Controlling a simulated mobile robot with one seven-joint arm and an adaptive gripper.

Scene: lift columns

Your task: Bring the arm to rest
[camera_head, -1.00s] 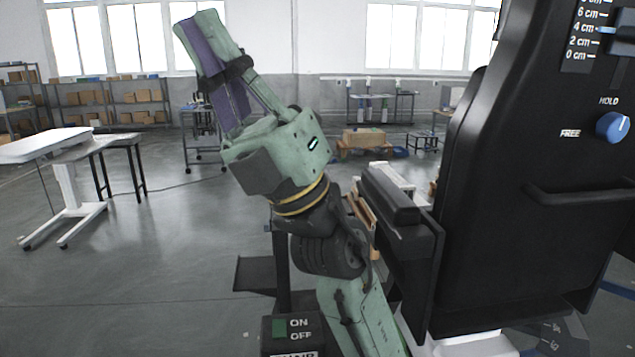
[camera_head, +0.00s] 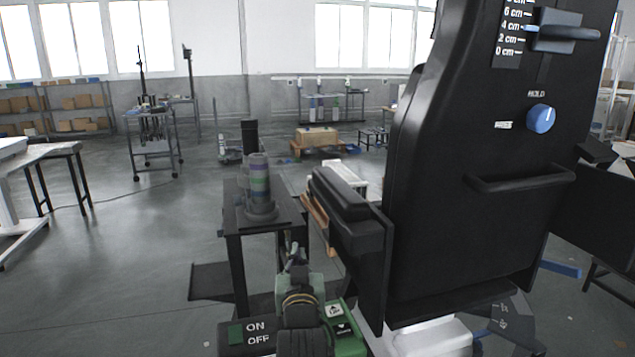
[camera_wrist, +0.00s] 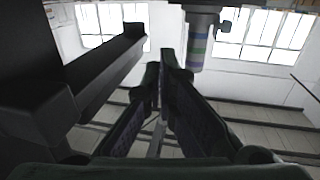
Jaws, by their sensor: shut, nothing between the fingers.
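My arm (camera_head: 300,312) is low at the bottom of the head view, between the ON/OFF switch box and a green arrow-marked control. My gripper shows in the wrist view (camera_wrist: 163,72). Its two dark fingers meet at the tips with nothing between them. In the head view the gripper is small and hard to make out against the dark stand.
A black chair (camera_head: 475,240) with a blue HOLD knob (camera_head: 541,118) and armrest fills the right. A small dark table (camera_head: 232,215) bears a banded cylinder (camera_head: 260,182). The switch box (camera_head: 232,337) is at bottom. Open floor lies to the left.

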